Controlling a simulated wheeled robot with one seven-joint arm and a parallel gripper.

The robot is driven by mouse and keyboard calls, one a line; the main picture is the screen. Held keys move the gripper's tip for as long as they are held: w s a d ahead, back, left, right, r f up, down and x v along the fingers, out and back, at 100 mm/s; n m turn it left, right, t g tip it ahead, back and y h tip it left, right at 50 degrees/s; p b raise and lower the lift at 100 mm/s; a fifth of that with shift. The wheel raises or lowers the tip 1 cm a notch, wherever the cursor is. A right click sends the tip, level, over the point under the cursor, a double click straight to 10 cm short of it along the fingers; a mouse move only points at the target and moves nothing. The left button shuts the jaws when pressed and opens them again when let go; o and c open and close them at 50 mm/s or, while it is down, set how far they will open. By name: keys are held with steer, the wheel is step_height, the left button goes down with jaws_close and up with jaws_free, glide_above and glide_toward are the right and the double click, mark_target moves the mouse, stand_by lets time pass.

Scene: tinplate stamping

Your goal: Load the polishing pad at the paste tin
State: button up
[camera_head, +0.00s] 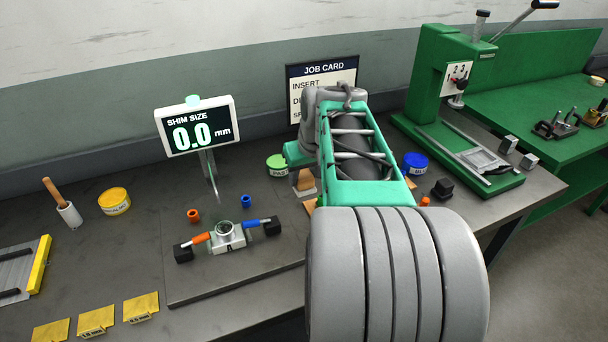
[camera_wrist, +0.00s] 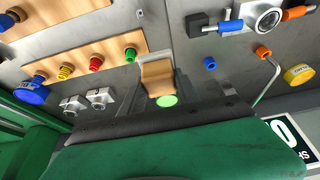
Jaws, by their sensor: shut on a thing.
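The paste tin (camera_head: 278,165) is a small round green tin on the grey bench, left of my teal gripper body. In the wrist view its light green top (camera_wrist: 167,100) shows beyond the pad, near the dark palm edge. My gripper (camera_wrist: 158,84) is shut on the polishing pad (camera_wrist: 156,72), a tan wooden block. In the head view the pad (camera_head: 305,180) shows beside the tin, just right of it and partly hidden by my arm. The pad's underside is hidden, and I cannot tell its height above the bench or whether it carries paste.
A fixture with a round part (camera_head: 225,236) and blue and orange handles stands in front. A display (camera_head: 194,127) reads 0.0 mm. A blue tin (camera_head: 414,162) and a green press (camera_head: 450,90) are at right; a yellow tin (camera_head: 114,200) is at left. A board with coloured plugs (camera_wrist: 92,48) lies nearby.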

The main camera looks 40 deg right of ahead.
steer(key=w+d+p, duration=0.1)
steer(key=w+r+p, duration=0.1)
steer(key=w, duration=0.1)
steer(key=w+d+r+p, duration=0.1)
steer(key=w, duration=0.1)
steer(key=shift+w+d+r, duration=0.15)
steer(key=shift+w+d, duration=0.1)
steer(key=shift+d, duration=0.05)
steer(key=w+d+f+p, duration=0.2)
steer(key=w+d+p, duration=0.15)
steer(key=w, duration=0.55)
steer(key=w+d+f+p, duration=0.25)
steer(key=w+p, duration=0.25)
steer(key=w, duration=0.4)
steer(key=shift+w+a+f+b, duration=0.1)
steer(key=shift+a+f+b, duration=0.15)
steer(key=shift+f+b, duration=0.95)
steer(key=shift+w+a+f+b, duration=0.15)
steer(key=shift+f+b, duration=0.3)
steer(key=shift+f, duration=1.35)
steer(key=shift+s+a+f+b, duration=0.1)
steer(key=shift+f+b, duration=0.3)
steer(key=shift+f, duration=0.15)
steer(key=shift+f, duration=0.1)
step_height(320, 180, up, 7)
steer(key=p, duration=0.3)
